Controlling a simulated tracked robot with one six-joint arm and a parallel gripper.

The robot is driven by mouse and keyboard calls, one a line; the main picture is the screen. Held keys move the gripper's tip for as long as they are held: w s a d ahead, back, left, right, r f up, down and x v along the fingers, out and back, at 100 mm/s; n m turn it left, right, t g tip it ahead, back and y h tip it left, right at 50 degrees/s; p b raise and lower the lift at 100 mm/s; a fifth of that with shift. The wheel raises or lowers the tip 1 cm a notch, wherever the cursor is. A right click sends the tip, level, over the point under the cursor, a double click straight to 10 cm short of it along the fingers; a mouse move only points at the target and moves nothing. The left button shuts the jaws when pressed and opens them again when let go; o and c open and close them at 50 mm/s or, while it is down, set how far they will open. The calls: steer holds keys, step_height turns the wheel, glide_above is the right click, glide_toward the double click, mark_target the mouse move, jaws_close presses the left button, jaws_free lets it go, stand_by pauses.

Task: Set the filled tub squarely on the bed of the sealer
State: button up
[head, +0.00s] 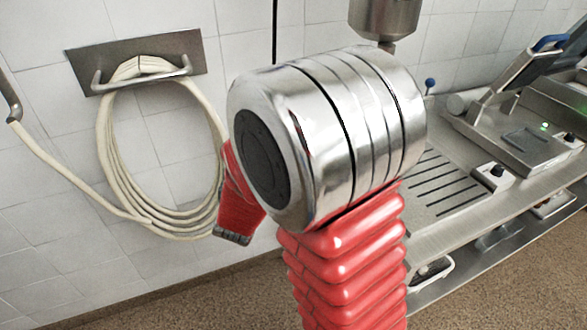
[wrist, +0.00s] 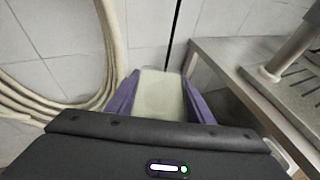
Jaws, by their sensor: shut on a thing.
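In the wrist view, my gripper (wrist: 160,100) has its two purple fingers on either side of a pale, cream-green tub (wrist: 158,88). The gripper is shut on it. The tub's near part is hidden by the dark gripper body, and I cannot clearly make out its contents. In the head view, my own arm hides the gripper and the tub. The sealer (head: 520,150) appears to be the metal machine on the bench at the right, with a raised lid and a green light. It is not visible in the wrist view.
A metal bench (head: 450,230) runs along the right, with a slotted drain plate (head: 440,185) on it. The bench edge (wrist: 225,85) is close to the right of the tub. A coiled cream hose (head: 110,160) hangs on the tiled wall at left. A steel hopper (head: 385,18) hangs above.

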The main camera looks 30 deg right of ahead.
steer(key=a+n+t+y, duration=0.1)
steer(key=a+n+y, duration=0.2)
steer(key=a, duration=0.8)
steer(key=shift+w+a+f+y, duration=0.15)
steer(key=shift+w+f+y, duration=0.15)
steer(key=shift+f, duration=0.05)
steer(key=shift+a, duration=0.1)
